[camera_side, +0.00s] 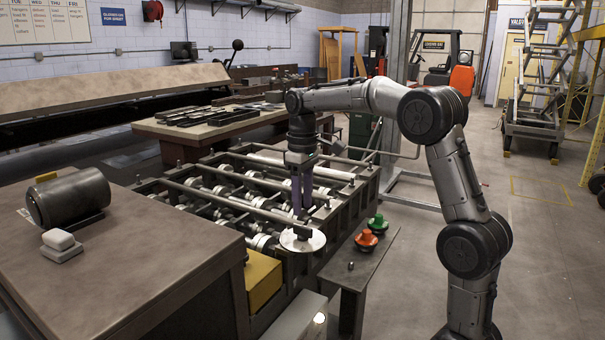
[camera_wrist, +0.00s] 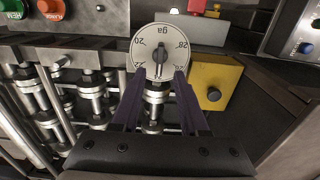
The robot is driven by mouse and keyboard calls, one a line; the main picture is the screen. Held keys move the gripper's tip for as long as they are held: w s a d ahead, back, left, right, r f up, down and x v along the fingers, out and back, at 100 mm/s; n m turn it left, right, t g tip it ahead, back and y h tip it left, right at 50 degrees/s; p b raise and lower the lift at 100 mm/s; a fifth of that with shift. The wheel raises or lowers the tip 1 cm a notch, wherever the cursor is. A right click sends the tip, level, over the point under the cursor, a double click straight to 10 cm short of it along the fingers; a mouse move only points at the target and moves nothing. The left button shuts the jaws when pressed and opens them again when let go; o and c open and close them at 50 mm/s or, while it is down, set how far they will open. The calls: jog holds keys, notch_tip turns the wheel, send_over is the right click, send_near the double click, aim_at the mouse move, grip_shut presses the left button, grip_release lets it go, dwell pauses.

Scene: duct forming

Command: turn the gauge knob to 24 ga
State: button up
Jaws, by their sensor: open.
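The gauge dial (camera_wrist: 170,37) is a pale round plate with numerals and "ga" around its edge, partly upside down in the wrist view. It also shows in the side view (camera_side: 302,245), at the near end of the roller machine. Its dark knob (camera_wrist: 158,59) is a narrow bar, roughly up and down in the wrist view. I cannot tell which numeral it marks. My gripper (camera_wrist: 158,74) is open, its two purple fingers spread to either side below the knob in the wrist view. In the side view my gripper (camera_side: 300,212) points down just above the dial. Fingers hide the dial's lower edges.
The roller machine (camera_side: 345,200) lies around and behind the dial. A yellow box (camera_wrist: 213,80) is beside the dial. Red (camera_side: 366,239) and green (camera_side: 378,224) buttons stand on a side shelf. A workbench with a motor (camera_side: 70,197) is at the left.

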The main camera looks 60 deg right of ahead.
aim_at(302, 226)
notch_tip(302, 226, up, 8)
jog(key=shift+f, duration=0.1)
dwell(0.4)
jog(key=s+a+r+n+t, duration=0.2)
jog(key=s+a+r+t, duration=0.1)
jog(key=s+a, duration=0.95)
jog(key=s+a+f+m+t, duration=0.1)
jog(key=s+f, duration=0.4)
jog(key=f, duration=0.2)
jog(key=s+a+f+m+t, duration=0.1)
jog(key=s+f, duration=0.3)
jog(key=f, duration=0.3)
jog(key=shift+s+a+t, duration=0.25)
jog(key=shift+s+t, duration=0.05)
jog(key=shift+s, duration=0.05)
